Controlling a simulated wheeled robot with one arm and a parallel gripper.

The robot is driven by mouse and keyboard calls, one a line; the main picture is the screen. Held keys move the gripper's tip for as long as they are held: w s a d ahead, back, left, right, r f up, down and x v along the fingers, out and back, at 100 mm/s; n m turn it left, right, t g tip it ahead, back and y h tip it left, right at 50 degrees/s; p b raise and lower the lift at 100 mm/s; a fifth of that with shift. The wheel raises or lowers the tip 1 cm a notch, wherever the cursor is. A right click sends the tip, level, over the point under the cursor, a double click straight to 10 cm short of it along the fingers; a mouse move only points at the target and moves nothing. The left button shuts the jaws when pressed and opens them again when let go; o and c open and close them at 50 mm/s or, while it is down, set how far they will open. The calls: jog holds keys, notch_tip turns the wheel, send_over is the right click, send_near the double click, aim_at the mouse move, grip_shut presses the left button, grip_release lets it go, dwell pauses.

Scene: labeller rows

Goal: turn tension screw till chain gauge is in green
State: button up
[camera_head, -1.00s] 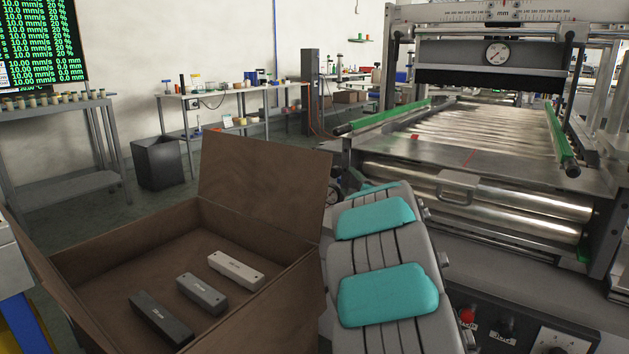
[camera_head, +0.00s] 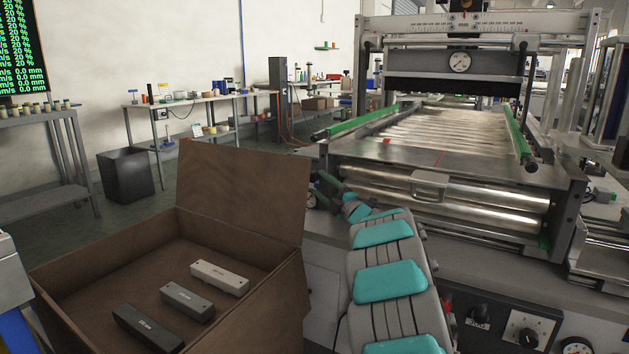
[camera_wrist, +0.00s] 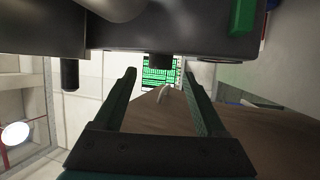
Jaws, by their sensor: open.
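A round white dial gauge (camera_head: 460,62) sits on the dark crossbar of the roller machine (camera_head: 440,165) in the head view. Its needle and any green zone are too small to read. I cannot make out which part is the tension screw. My grey and teal arm reaches toward the machine's front left corner, where its far end is small and partly hidden. In the wrist view my gripper (camera_wrist: 165,88) has two dark fingers spread apart with nothing held between them. Dark machine-like parts with a short round peg (camera_wrist: 160,60) show just beyond and above the fingers.
An open brown box (camera_head: 240,180) with three small bars (camera_head: 187,301) stands left of my arm. Knobs (camera_head: 527,337) line the machine's lower front. A bin (camera_head: 126,174), shelves and a screen (camera_head: 20,50) are at the left. The floor between bin and box looks clear.

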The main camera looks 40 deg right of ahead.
aim_at(314, 180)
jog(key=shift+x, duration=1.95)
jog(key=shift+f, duration=0.1)
grip_shut()
